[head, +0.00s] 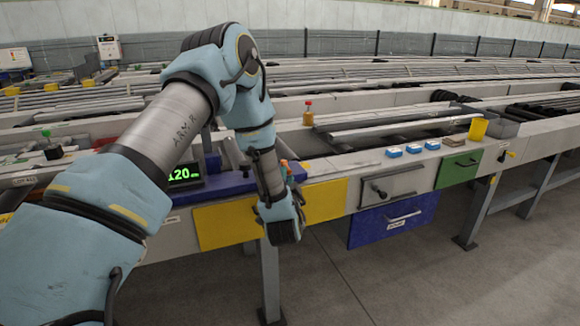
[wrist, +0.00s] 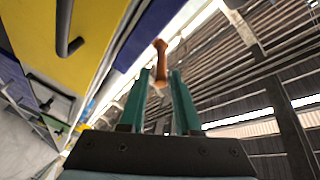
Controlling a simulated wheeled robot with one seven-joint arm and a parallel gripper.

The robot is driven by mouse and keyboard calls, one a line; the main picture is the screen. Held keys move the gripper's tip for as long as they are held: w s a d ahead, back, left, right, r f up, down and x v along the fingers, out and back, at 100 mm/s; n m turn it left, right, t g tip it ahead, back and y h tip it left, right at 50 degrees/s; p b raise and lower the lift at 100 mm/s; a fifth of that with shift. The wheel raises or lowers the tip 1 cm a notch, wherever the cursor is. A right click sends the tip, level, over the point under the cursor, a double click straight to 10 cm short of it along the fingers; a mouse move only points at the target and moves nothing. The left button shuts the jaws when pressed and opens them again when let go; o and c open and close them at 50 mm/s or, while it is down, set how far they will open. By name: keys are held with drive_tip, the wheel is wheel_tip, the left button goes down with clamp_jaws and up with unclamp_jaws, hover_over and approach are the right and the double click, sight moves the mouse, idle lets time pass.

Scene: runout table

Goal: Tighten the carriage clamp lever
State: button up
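An orange lever (wrist: 160,62) shows in the wrist view just ahead of my fingertips, beside a blue edge. Its near end lies between the two fingers; I cannot tell whether they touch it. My gripper (wrist: 160,76) has two teal fingers standing apart, with a gap between them. In the head view my gripper (head: 290,177) points upward at the front edge of the table, partly hidden by my own arm. A small orange part (head: 284,164) shows there by the fingertips. The blue carriage (head: 222,190) carries a green display reading 120; my arm covers part of it.
Yellow (head: 325,202), grey (head: 394,188) and green (head: 458,168) fronts and a blue drawer (head: 393,222) line the table's front. The floor in front is clear.

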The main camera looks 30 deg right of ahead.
drive_tip(key=shift+p+x, duration=0.55)
drive_tip(key=shift+x, duration=2.25)
drive_tip(key=shift+a, duration=0.1)
drive_tip(key=shift+c, duration=0.4)
clamp_jaws()
